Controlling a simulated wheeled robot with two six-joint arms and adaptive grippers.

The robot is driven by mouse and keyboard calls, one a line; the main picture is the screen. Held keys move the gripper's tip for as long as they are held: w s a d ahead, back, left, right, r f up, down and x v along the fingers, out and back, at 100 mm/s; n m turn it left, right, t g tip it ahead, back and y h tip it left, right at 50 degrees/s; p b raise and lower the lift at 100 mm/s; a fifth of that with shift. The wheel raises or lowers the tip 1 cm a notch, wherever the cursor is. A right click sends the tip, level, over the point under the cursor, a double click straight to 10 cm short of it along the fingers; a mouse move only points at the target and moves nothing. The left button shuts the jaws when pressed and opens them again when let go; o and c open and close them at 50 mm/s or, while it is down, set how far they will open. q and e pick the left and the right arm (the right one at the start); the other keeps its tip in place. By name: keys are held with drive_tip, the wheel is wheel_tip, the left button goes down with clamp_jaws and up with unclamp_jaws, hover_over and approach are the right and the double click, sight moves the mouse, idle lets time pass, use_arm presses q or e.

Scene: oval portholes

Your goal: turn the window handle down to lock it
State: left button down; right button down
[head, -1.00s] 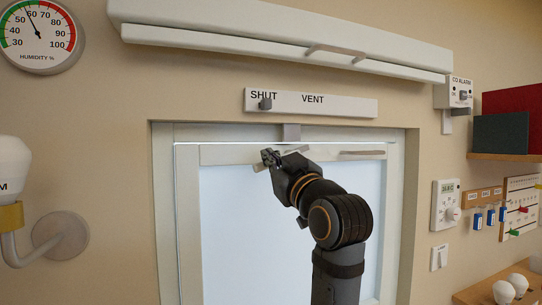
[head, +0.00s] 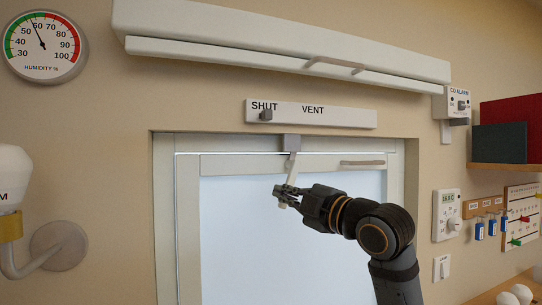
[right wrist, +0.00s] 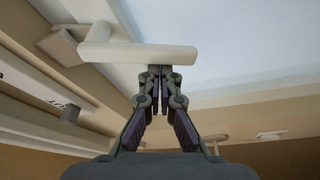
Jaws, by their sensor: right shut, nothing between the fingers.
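The window handle (head: 292,168) is a pale bar at the top of the white window frame. It points down, with a slight tilt, and its lower end is partly hidden by my right gripper (head: 284,193). The right gripper is shut and empty, with its fingertips against or very close to the handle's lower part. In the right wrist view the handle (right wrist: 145,53) lies across the picture just beyond the shut fingertips (right wrist: 160,72); I cannot tell if they touch. My left gripper is not in view.
Above the window are a SHUT/VENT slider strip (head: 335,114) and a long white housing (head: 290,45) that juts out. Another pale bar (head: 362,163) sits on the sash's right. A lamp (head: 12,180) is at the left; a thermostat (head: 446,213) and shelf (head: 510,165) are at the right.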

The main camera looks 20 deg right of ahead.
drive_tip(key=d+n, duration=0.1)
drive_tip(key=d+n+p, duration=0.1)
drive_tip(key=shift+f+n+g, duration=0.3)
drive_tip(key=shift+f+g, duration=0.1)
drive_tip(key=shift+d, duration=0.1)
idle(0.6)
